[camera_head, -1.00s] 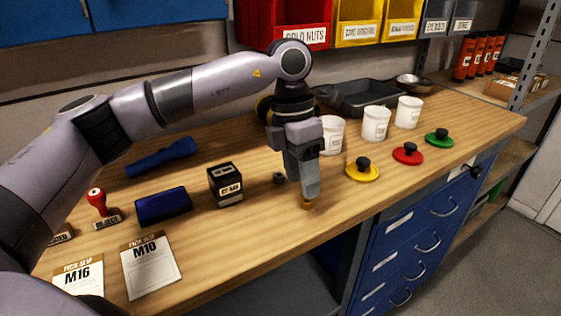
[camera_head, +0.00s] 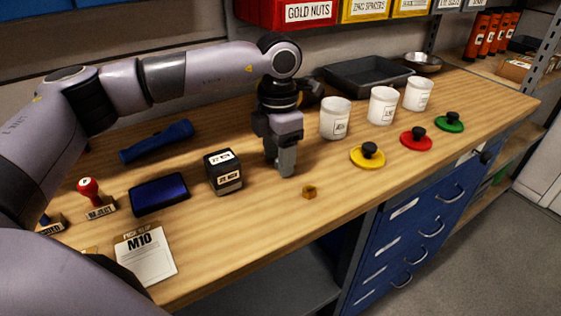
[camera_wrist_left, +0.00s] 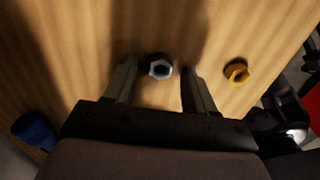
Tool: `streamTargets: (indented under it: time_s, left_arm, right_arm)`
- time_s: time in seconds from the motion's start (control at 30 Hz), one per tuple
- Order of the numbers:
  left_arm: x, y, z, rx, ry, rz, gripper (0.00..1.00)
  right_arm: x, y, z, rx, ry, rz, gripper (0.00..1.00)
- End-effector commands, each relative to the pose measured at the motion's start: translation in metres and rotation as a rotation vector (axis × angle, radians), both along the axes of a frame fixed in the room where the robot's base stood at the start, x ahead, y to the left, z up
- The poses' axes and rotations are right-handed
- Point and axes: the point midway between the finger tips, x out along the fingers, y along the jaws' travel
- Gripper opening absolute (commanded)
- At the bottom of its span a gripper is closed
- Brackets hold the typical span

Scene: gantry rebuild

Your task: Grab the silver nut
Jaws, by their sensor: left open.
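The silver nut (camera_wrist_left: 160,68) lies on the wooden bench and shows in the left wrist view, between the tips of my left gripper (camera_wrist_left: 158,66). The fingers are open, one on each side of it, with no clear contact visible. In the head view my left gripper (camera_head: 284,170) points down close to the bench top and hides the silver nut. A gold nut (camera_head: 309,192) lies on the bench to the right of the fingers; it also shows right of the fingers in the left wrist view (camera_wrist_left: 237,71). My right gripper is not in view.
A black stamp block (camera_head: 223,172) stands left of the gripper. White cups (camera_head: 335,118) and yellow, red and green knobbed discs (camera_head: 368,156) are to the right. A blue flashlight (camera_head: 156,141) lies behind left. The bench front edge is close by.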

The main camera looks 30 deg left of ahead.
Motion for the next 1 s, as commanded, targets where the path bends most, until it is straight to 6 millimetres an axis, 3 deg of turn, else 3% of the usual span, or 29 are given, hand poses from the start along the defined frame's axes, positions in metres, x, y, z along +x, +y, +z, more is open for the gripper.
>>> streamTargets:
  time_s: [0.17,0.3,0.33,0.77,1.0]
  left_arm:
    - [0.0,0.0,0.0,0.0,0.0,0.0,0.52]
    - [0.0,0.0,0.0,0.0,0.0,0.0,0.07]
    - [0.0,0.0,0.0,0.0,0.0,0.0,0.0]
    - [0.0,0.0,0.006,-0.001,0.0,0.0,0.0]
    - [0.001,-0.001,0.04,-0.002,-0.005,0.0,0.0]
  right_arm:
    - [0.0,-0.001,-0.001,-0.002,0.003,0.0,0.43]
    - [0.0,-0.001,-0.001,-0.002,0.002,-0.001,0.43]
    - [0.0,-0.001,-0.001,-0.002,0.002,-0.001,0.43]
    - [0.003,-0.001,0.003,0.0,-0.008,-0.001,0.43]
    - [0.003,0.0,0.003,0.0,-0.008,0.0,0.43]
